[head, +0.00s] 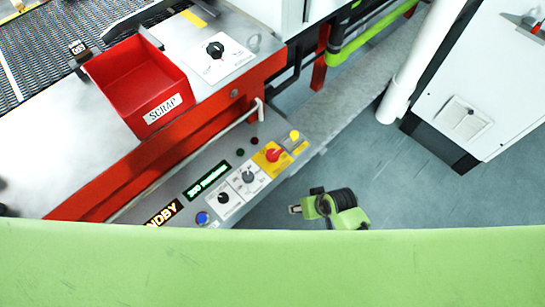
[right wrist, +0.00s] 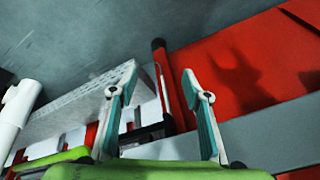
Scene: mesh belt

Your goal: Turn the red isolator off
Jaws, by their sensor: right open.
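The red isolator (head: 273,154) is a red rotary knob on a yellow plate, near the right end of the grey control panel (head: 160,192) in the head view. I cannot read its exact setting. My right gripper (right wrist: 158,70) is open and empty in the right wrist view, its two teal-padded fingers apart. In the head view my right wrist is below and right of the isolator, apart from it; its fingers are hard to make out there. The isolator is not recognisable in the right wrist view. My left gripper is not in view.
Beside the isolator are a yellow button (head: 294,135), selector knobs (head: 248,176), a blue button (head: 202,218) and a green display (head: 207,180). A rail (head: 215,137) runs behind the panel. A red scrap bin (head: 140,85) stands behind. Open floor (head: 350,165) lies right.

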